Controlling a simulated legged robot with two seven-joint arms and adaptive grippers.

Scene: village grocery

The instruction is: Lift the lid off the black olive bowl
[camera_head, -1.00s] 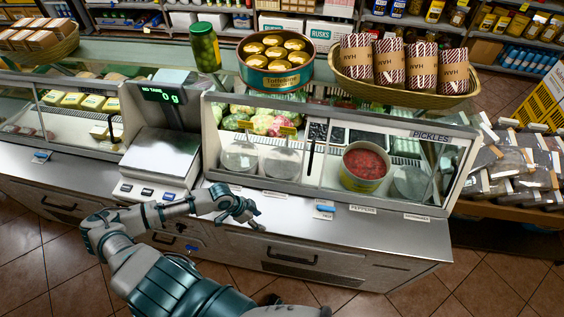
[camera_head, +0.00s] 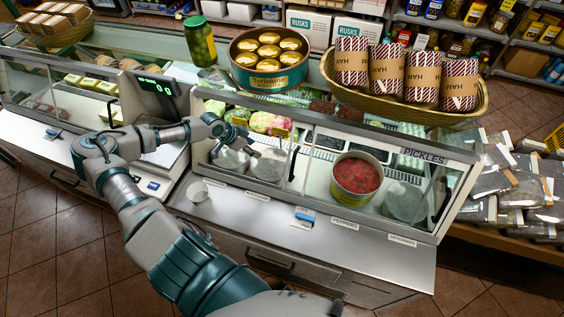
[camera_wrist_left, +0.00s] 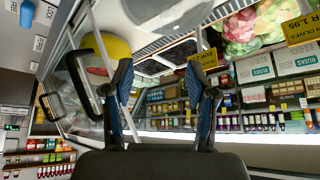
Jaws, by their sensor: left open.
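Two round bowls with clear lids stand side by side behind the counter glass, a left one (camera_head: 232,160) and a right one (camera_head: 268,163). Another lidded bowl (camera_head: 405,200) stands farther right. I cannot tell which holds black olives; their contents are not clear. My left gripper (camera_head: 249,144) is open and empty, over the glass front above the left pair of bowls. In the left wrist view its two fingers (camera_wrist_left: 158,78) are spread with nothing between them, and a pale round lid or bowl (camera_wrist_left: 150,12) shows beyond them at the top.
An open bowl of red food (camera_head: 356,176) stands right of the lidded pair. A small white cup (camera_head: 197,191) sits on the steel ledge (camera_head: 270,212). The scale (camera_head: 160,150) is left, partly behind my arm. A tin (camera_head: 268,78) and a basket (camera_head: 405,105) stand on top.

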